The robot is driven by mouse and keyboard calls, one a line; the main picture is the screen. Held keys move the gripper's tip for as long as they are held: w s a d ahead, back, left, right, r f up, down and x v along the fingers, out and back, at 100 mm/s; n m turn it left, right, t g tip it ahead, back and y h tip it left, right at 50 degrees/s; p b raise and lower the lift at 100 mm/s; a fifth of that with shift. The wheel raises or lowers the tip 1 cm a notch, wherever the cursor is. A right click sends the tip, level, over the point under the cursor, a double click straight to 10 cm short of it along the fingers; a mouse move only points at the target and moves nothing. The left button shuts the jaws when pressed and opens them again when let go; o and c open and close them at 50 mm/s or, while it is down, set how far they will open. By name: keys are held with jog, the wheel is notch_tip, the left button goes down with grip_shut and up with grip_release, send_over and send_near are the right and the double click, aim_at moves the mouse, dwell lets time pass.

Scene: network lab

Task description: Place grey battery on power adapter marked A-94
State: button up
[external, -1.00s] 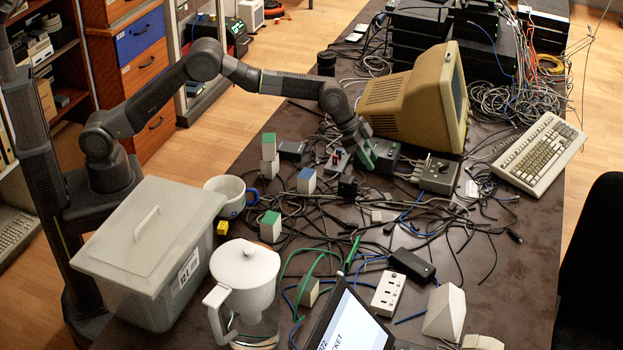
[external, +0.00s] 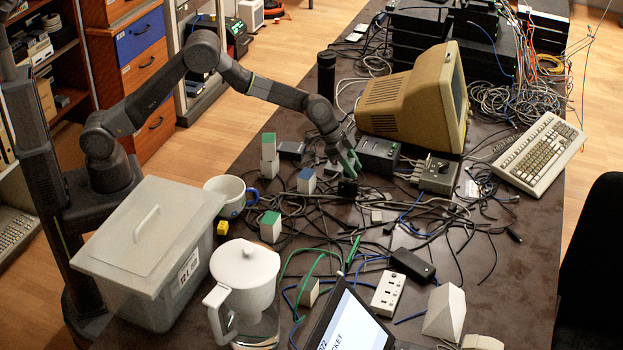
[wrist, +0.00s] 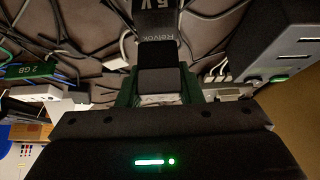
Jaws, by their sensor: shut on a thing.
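My gripper (external: 346,164) has green fingers and is low over the cable-strewn middle of the table. In the wrist view my gripper (wrist: 158,86) is shut on a small dark grey block with a whitish lower part, which looks like the grey battery (wrist: 160,80). A black adapter (wrist: 156,24) with "5V" lettering lies just beyond the held block in the wrist view. In the external view a small black adapter (external: 347,187) sits just below my fingers. I cannot read any A-94 mark. The fingers mostly hide the held block in the external view.
A dark box (external: 378,156) and a grey switch box (external: 435,175) stand right of the gripper, before the beige monitor (external: 405,98). White blocks with green or blue caps (external: 306,181) stand to the left. Another black adapter (external: 411,264) lies nearer. Loose cables cover the table between.

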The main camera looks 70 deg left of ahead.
jog(key=shift+f, duration=0.7)
jog(key=shift+f, duration=0.15)
jog(key=o, duration=1)
jog(key=shift+r, duration=0.35)
jog(key=b+v, duration=0.1)
jog(key=v, duration=1)
jog(key=shift+s+a+r, duration=0.15)
jog(key=shift+r, duration=0.1)
